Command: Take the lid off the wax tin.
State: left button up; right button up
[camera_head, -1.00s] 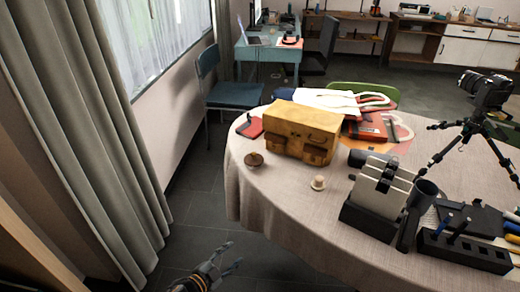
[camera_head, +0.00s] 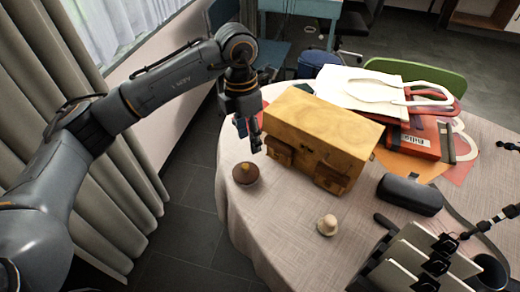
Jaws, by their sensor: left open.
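A small round dark-brown tin with a lighter knob on top, which I take to be the wax tin (camera_head: 246,177), stands near the left edge of the tablecloth-covered table (camera_head: 295,243). The knob and lid (camera_head: 245,167) sit on it. My left gripper (camera_head: 249,147) hangs pointing down just behind the tin, beside the left end of the yellow box. It is open, with nothing seen between its fingers, and looks apart from the tin.
A yellow wooden box (camera_head: 325,128) stands close right of my left gripper. A small cream knobbed object (camera_head: 327,225) stands in front of it. A dark case (camera_head: 410,194), bags (camera_head: 372,88) and a rack (camera_head: 420,262) fill the right. Cloth between tin and cream object is clear.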

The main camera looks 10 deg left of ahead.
pick_arm(q)
jog(key=a, duration=0.1)
send_over(245, 166)
jog(key=shift+y, duration=0.4)
notch_tip(245, 166, down, 7)
jog(key=shift+w+d+r+p, duration=0.1)
jog(key=shift+p, duration=0.25)
jog(key=shift+f, duration=0.5)
notch_tip(245, 166, down, 4)
jog(key=shift+r+p, duration=0.2)
jog(key=shift+p, duration=0.35)
jog(key=shift+f, duration=0.6)
pick_arm(e)
jog(key=shift+s+r+g, duration=0.15)
jog(key=shift+s+r, duration=0.25)
jog(key=shift+s, duration=0.25)
jog(key=shift+s+r+g, duration=0.15)
jog(key=shift+s+r, duration=0.25)
jog(key=shift+s, duration=0.2)
pick_arm(q)
jog(key=shift+c, duration=1.1)
grip_shut()
pick_arm(e)
jog(key=shift+d, duration=0.1)
